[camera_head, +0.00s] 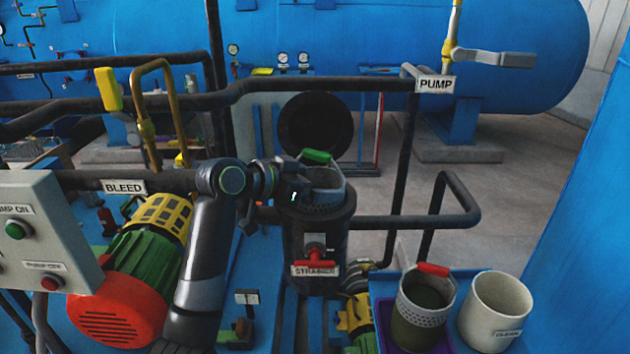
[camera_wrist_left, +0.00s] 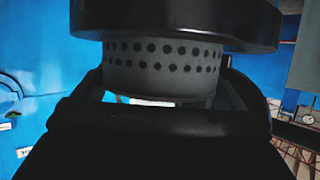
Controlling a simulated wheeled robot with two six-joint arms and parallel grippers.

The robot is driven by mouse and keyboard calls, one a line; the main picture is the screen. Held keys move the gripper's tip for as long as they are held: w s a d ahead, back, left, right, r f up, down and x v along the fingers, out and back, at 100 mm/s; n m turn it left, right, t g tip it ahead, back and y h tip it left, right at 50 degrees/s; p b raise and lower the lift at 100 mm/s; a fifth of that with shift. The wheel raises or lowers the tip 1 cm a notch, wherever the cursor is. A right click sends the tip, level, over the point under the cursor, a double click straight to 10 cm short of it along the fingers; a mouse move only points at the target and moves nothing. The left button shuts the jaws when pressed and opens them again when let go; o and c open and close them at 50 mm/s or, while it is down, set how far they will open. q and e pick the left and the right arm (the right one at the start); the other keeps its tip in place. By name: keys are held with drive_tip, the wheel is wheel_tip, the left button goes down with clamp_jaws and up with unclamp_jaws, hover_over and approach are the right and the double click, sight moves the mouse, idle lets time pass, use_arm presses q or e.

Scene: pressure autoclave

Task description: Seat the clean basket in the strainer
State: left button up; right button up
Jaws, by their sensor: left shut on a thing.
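The clean basket (camera_head: 327,183), grey with a perforated wall and a green handle (camera_head: 316,157), is at the mouth of the black strainer (camera_head: 330,232). Much of its wall shows above the strainer's rim; whether its bottom is inside is unclear. My left gripper (camera_head: 298,170) is shut on the basket near its handle, from the left. In the left wrist view, the basket's perforated wall (camera_wrist_left: 165,62) is close, against a dark round rim (camera_wrist_left: 180,12). The strainer's round lid (camera_head: 315,122) stands open behind. My right gripper is not in view.
A red-handled basket (camera_head: 427,295) with dark contents stands in a purple tray (camera_head: 379,325) at lower right, beside a white bucket (camera_head: 497,305) labelled CLEAN. Black pipes (camera_head: 400,222) run beside the strainer. A red-and-green pump motor (camera_head: 130,290) is at left.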

use_arm(q)
drive_tip(key=shift+w+a+r+p, duration=0.15)
drive_tip(key=shift+w+r+p, duration=0.1)
drive_tip(key=shift+r+p, duration=0.25)
drive_tip(key=shift+w+a+r+p, duration=0.15)
drive_tip(key=shift+w+r+p, duration=0.05)
drive_tip(key=shift+r+p, duration=0.3)
wheel_tip(320, 180, up, 9)
drive_tip(key=p, duration=0.8)
hover_over(311, 151)
drive_tip(key=shift+r, duration=0.2)
idle(0.6)
idle(1.7)
drive_tip(key=shift+f, duration=0.15)
